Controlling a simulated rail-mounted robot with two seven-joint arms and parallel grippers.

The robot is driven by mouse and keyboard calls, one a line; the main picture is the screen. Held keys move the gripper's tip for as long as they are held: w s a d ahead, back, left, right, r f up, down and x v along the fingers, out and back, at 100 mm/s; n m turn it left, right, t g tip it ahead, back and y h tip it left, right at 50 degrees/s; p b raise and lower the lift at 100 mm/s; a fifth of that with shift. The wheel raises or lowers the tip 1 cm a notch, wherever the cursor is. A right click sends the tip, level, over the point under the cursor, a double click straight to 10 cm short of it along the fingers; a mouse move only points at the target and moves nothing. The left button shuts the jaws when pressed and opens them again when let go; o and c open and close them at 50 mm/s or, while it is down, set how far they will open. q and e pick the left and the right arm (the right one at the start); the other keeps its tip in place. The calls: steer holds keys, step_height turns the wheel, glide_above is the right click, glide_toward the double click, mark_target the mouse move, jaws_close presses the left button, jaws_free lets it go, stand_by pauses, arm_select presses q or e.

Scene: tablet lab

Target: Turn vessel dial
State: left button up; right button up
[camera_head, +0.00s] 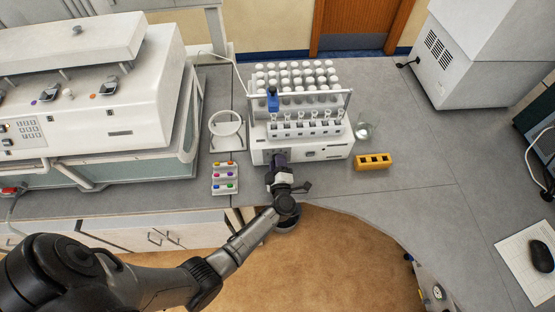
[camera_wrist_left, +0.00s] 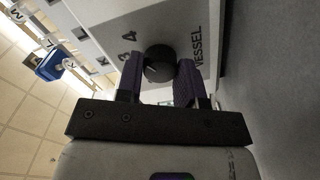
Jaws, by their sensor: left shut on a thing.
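The vessel dial (camera_wrist_left: 158,62) is a round black knob with a pale pointer line on the white front panel (camera_wrist_left: 110,20) marked "VESSEL" and with numbers, of which 3 and 4 can be read. My left gripper (camera_wrist_left: 162,75) has its two purple fingers on either side of the dial and is shut on it. In the head view my left gripper (camera_head: 278,160) is at the lower left front of the white dissolution machine (camera_head: 322,152), and it hides the dial there. My right gripper is in neither view.
Several white-capped vials (camera_head: 295,75) stand behind the machine. A blue clip-like part (camera_head: 273,101) sits on its left top. A tray with coloured items (camera_head: 225,178) and a white ring stand (camera_head: 226,125) are left.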

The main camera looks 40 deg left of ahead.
arm_select(q)
steer(key=shift+m, duration=0.3)
stand_by(0.4)
steer(key=o, duration=0.9)
steer(key=shift+s+d+p, duration=0.4)
steer(key=shift+d+p, duration=0.05)
steer(key=shift+p, duration=0.05)
steer(key=p+v, duration=0.2)
steer(key=v, duration=0.7)
steer(key=shift+s+d, duration=0.1)
steer(key=shift+s, duration=0.1)
steer(key=shift+s+d, duration=0.5)
steer(key=shift+d, duration=0.05)
